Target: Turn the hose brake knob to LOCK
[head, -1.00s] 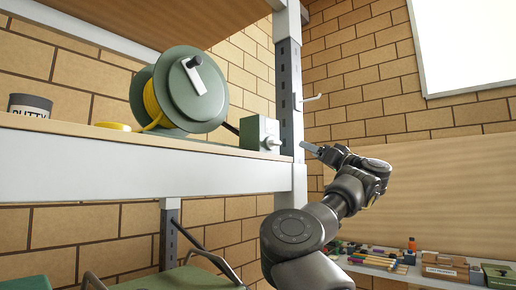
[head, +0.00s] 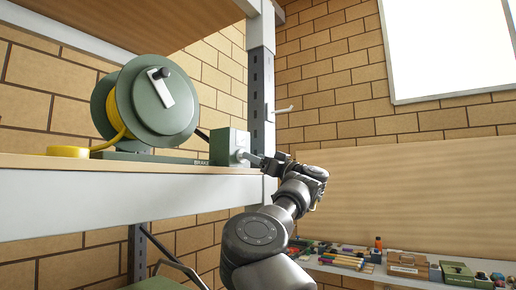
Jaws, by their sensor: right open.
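The hose reel (head: 155,100), green with yellow hose and a grey crank, stands on the upper shelf. To its right is a small green brake box (head: 222,148), with a "BRAKE" label on the base strip to the left of it. The light grey knob (head: 242,156) sticks out of the box's right-hand side. My right gripper (head: 255,160) is open, with its fingertips at the knob. I cannot tell whether they touch it, and the fingers partly hide it. The knob's setting is too small to read. My left gripper is not in view.
The shelf upright (head: 262,90) stands close behind my right gripper, with a white hook (head: 284,109) on it. The shelf's front edge (head: 130,195) runs below the box. A low bench (head: 345,262) at the lower right holds many small items.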

